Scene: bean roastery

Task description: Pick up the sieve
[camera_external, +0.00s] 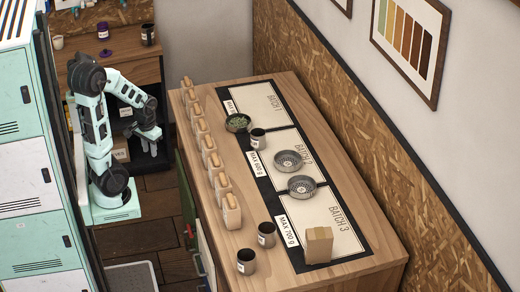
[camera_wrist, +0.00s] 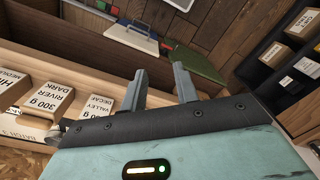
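Two round grey metal sieves lie on the table in the external view, one (camera_external: 289,161) on the Batch 2 area and one (camera_external: 301,186) near the edge between Batch 2 and Batch 3. A similar dark round dish (camera_external: 238,122) holding green beans sits near Batch 1; I cannot tell if it is also a sieve. My gripper (camera_external: 152,144) hangs left of the table, well away from the sieves. In the wrist view my gripper (camera_wrist: 160,88) has its two fingers apart with nothing between them. No sieve shows in the wrist view.
The wooden table (camera_external: 250,236) carries a row of several tan bags along its left edge. Dark cups (camera_external: 266,234) and a cardboard box (camera_external: 319,245) stand at the near end. Labelled boxes (camera_wrist: 47,101) show in the wrist view. Pale lockers (camera_external: 25,165) stand at left.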

